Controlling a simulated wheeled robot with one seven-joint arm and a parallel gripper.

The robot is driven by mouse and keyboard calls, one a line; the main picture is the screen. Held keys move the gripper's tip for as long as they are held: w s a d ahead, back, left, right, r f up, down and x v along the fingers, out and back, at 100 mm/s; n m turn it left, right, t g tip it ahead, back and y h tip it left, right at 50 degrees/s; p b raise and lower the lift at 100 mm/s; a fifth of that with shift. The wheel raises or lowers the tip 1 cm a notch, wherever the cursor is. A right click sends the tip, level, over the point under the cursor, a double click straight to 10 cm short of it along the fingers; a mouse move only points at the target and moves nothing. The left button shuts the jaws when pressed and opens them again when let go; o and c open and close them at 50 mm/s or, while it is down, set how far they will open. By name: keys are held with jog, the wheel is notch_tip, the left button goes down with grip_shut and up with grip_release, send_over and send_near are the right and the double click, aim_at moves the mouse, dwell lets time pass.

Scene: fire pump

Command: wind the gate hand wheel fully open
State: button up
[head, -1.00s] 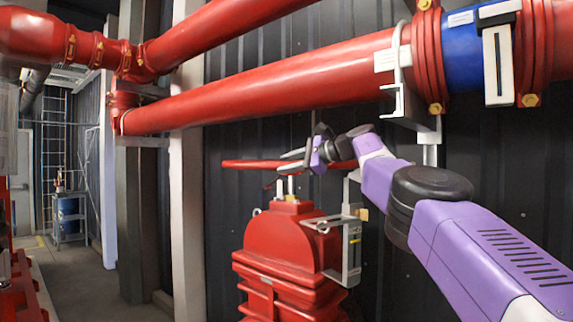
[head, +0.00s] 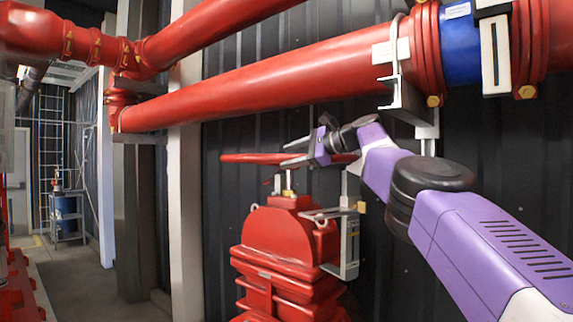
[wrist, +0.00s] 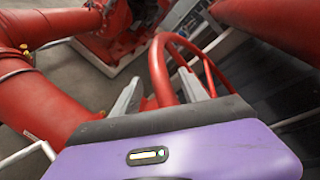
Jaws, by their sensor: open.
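The gate hand wheel (head: 250,158) is red and shows nearly edge-on in the head view, above the red valve body (head: 278,240). In the wrist view its curved rim (wrist: 160,72) and a spoke show large, close to the fingers. My gripper (head: 294,153) is at the wheel in the head view, its pale fingers apart. In the wrist view my gripper (wrist: 158,92) is open, with part of the rim appearing between the two fingers. I cannot tell whether either finger touches it. Part of the wheel is hidden behind my gripper and arm.
A large red pipe (head: 260,88) runs above the wheel and my arm. A grey bracket (head: 349,240) stands at the valve's right side. A dark ribbed wall (head: 225,200) is close behind. Open floor (head: 95,285) lies to the left.

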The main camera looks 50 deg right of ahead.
jog(key=b+v, duration=0.1)
jog(key=v, duration=0.1)
jog(key=b+v, duration=0.2)
jog(key=shift+s+f, duration=0.2)
jog(key=shift+s, duration=0.05)
jog(key=shift+s+d+r+b, duration=0.1)
jog(key=shift+s+r+b, duration=0.25)
jog(key=shift+s, duration=0.35)
jog(key=shift+f, duration=0.1)
jog(key=shift+c, duration=0.2)
